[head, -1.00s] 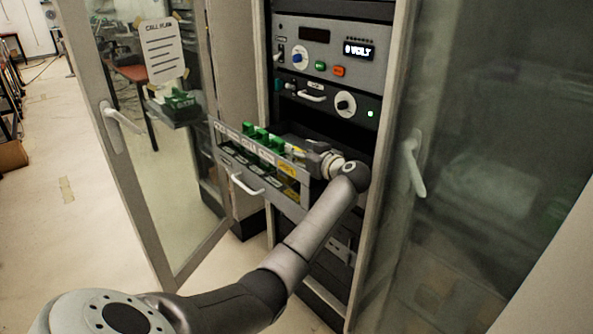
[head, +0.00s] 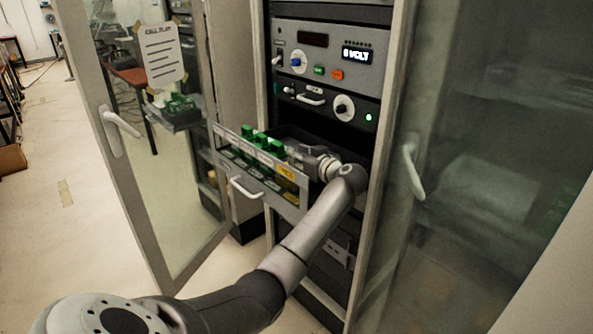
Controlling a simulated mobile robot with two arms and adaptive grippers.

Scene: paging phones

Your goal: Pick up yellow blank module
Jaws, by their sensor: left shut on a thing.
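An open drawer (head: 259,192) with a white handle juts out from the rack. Several green modules (head: 262,143) stand in a row along its top. My left gripper (head: 304,153) is over the right end of the drawer, behind that label. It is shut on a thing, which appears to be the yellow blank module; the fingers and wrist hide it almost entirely. Yellow also shows low inside the drawer, through the front opening. My right gripper is not in view.
The rack panel (head: 330,57) above has knobs, buttons and a lit display. An open glass door (head: 157,150) with a paper sheet stands at left, and another glass door (head: 470,180) stands close at right. Open floor (head: 50,220) lies at far left.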

